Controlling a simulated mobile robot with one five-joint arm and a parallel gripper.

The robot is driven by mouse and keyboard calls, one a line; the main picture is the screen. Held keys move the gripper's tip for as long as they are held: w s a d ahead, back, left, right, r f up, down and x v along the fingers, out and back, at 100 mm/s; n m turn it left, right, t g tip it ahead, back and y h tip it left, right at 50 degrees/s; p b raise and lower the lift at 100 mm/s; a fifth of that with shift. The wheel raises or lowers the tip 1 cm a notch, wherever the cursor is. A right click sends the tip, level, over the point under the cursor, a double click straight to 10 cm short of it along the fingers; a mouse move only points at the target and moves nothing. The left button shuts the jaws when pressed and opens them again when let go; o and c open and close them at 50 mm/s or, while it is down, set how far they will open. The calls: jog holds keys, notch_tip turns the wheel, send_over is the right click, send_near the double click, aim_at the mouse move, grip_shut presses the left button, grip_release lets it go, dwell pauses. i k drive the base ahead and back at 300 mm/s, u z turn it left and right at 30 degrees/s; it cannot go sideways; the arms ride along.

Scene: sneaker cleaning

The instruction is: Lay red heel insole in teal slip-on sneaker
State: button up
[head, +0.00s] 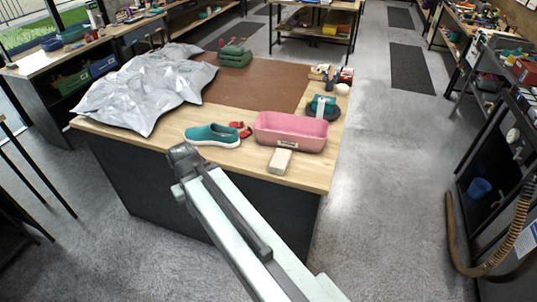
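A teal slip-on sneaker (212,136) with a white sole lies near the front edge of the wooden table (110,130). Two small red pieces lie just right of it: one red piece (236,124) farther back and another red piece (246,133) nearer. They look like the heel insole, but they are too small to tell which is which. My gripper (182,151) is at the end of my pale arm, by the front table edge, left of and nearer than the sneaker. It appears apart from the shoe. Its fingers are too small and dark to read.
A pink bin (292,132) stands right of the red pieces, with a pale block (280,160) before it. A crumpled silver sheet (150,85) covers the table's left. A brown mat (265,82) lies behind, with a green object (235,56). A teal-handled tool (322,107) stands at right.

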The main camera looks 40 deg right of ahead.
aim_at(225, 139)
jog(key=k, duration=0.65)
jog(key=z, duration=0.75)
jog(key=i, duration=1)
jog(key=u, duration=0.1)
